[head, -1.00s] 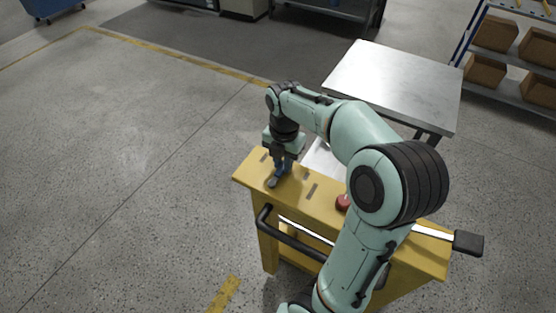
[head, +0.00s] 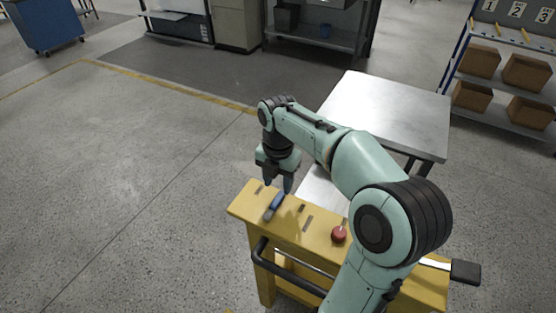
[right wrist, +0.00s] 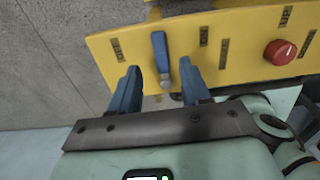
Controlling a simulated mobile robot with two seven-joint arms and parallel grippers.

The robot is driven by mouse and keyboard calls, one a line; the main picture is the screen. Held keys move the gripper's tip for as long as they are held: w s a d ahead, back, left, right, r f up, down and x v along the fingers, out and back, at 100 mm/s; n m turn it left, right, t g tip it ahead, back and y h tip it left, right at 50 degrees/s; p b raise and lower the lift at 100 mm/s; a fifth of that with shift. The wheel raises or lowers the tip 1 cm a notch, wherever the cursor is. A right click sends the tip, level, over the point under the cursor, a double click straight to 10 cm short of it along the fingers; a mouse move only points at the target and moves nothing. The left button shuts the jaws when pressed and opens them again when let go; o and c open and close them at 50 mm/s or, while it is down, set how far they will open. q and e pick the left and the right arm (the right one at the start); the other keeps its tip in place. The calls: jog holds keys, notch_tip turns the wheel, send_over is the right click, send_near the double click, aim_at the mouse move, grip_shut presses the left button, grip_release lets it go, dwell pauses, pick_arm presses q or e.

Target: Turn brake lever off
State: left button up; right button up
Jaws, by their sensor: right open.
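A yellow cart panel (head: 318,222) has a blue lever (head: 274,206) lying on its top near the left end. In the right wrist view the lever (right wrist: 161,62) has a rounded grey end and sits between two small dark labels, too blurred to read surely. My right gripper (head: 278,186) is open and empty, just above and behind the lever. In the right wrist view its two blue fingers (right wrist: 158,78) are spread either side of the lever's grey end, apart from it. My left gripper is out of view.
A red knob (head: 338,234) stands on the panel right of the lever; it also shows in the right wrist view (right wrist: 280,52). A black handle bar (head: 288,268) runs along the cart's near side. A metal table (head: 385,105) stands behind. Floor at left is clear.

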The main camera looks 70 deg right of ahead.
aim_at(278, 198)
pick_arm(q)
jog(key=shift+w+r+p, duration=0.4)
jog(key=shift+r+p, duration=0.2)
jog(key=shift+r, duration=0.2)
pick_arm(e)
notch_tip(278, 198, up, 8)
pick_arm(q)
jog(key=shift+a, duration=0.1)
